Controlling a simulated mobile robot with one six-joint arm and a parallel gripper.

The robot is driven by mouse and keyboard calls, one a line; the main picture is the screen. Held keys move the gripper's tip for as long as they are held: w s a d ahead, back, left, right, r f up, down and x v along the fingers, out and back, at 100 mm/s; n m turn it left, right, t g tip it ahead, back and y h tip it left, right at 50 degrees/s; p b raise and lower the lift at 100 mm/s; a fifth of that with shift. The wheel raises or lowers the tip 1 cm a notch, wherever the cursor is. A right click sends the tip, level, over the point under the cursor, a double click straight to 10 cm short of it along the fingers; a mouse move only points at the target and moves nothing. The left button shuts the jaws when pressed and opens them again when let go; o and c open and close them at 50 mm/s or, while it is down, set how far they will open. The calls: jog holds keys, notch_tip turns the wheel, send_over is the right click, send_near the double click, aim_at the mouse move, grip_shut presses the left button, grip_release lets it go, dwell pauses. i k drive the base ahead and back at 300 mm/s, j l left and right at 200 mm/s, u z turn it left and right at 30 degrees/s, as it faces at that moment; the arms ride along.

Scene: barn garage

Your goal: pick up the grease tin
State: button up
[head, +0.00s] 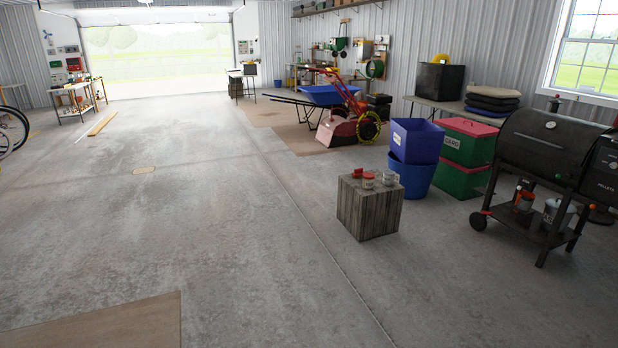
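A weathered wooden block (369,214) stands on the concrete floor right of centre in the head view. Several small items rest on its top. One is a small red item (357,173) towards the back left. A pale, greyish round container (390,178) sits towards the right, and another small pale item is near the front. They are too small for me to tell which one is the grease tin, and no label is readable. My gripper is not in view.
Blue bins (416,141) stand right behind the block, beside green tubs with red lids (466,143). A black grill (545,150) on a wheeled cart stands at the right. A red tiller (345,121) is farther back. Open floor (220,230) lies left of the block.

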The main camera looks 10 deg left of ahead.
aim_at(389, 176)
jog(key=i+z, duration=0.25)
jog(key=i, duration=2.5)
jog(key=i+l+u, duration=0.1)
jog(key=i+u, duration=0.2)
jog(key=i, duration=0.15)
jog(key=i+l+u, duration=0.15)
jog(key=i+u, duration=0.15)
jog(key=i, duration=0.15)
jog(key=i+l+u, duration=0.9)
jog(key=i+l, duration=0.2)
jog(key=i+l+u, duration=0.35)
jog(key=l, duration=0.25)
jog(key=i+l+u, duration=0.15)
jog(key=l+u, duration=0.15)
jog(key=l, duration=0.25)
jog(key=i+l+u, duration=0.1)
jog(key=l+u, duration=0.2)
jog(key=l, duration=0.35)
